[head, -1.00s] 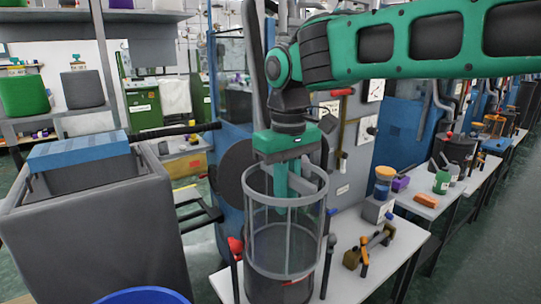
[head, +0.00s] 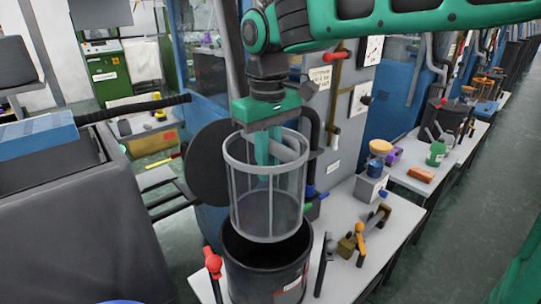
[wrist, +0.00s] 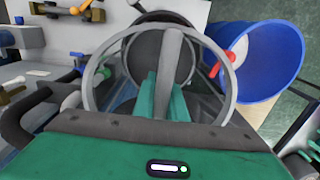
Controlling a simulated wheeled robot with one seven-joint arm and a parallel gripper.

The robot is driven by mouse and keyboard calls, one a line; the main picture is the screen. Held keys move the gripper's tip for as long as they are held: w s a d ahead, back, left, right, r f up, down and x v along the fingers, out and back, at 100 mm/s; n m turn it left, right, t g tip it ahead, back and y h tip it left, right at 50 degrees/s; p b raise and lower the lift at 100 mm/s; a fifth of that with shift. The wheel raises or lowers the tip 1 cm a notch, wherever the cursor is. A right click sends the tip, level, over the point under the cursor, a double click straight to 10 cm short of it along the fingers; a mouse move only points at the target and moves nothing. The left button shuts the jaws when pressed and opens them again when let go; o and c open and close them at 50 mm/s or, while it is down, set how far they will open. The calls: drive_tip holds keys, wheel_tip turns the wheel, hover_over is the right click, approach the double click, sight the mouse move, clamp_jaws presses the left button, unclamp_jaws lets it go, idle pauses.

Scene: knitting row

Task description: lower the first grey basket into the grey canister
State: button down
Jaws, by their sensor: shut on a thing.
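My gripper (head: 267,155) is shut on the handle bar across the top of a grey, see-through round basket (head: 262,238), which hangs upright. The dark grey canister (head: 258,281) stands on the bench below, with its top open and a small red and white label on its side. In the head view the basket's bottom overlaps the canister's mouth; I cannot tell whether it is just above or slightly inside the rim. In the wrist view the basket's ring (wrist: 91,70) surrounds my green fingers (wrist: 165,98), and the canister's dark rim (wrist: 150,17) shows beyond it, partly hidden.
A red-topped handle (head: 213,263) stands left of the canister. Brown and orange tools (head: 357,242) and a jar on a small block (head: 371,189) stand to the right. A large grey bin (head: 75,245) is at left. A blue tub (wrist: 262,62) shows in the wrist view.

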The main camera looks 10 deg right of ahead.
wheel_tip(320, 180, down, 27)
drive_tip(key=shift+a, duration=0.15)
idle(2.1)
drive_tip(key=shift+r, duration=0.1)
drive_tip(key=c, duration=1.1)
unclamp_jaws()
drive_tip(key=shift+s, duration=0.1)
wheel_tip(320, 180, up, 9)
idle(0.3)
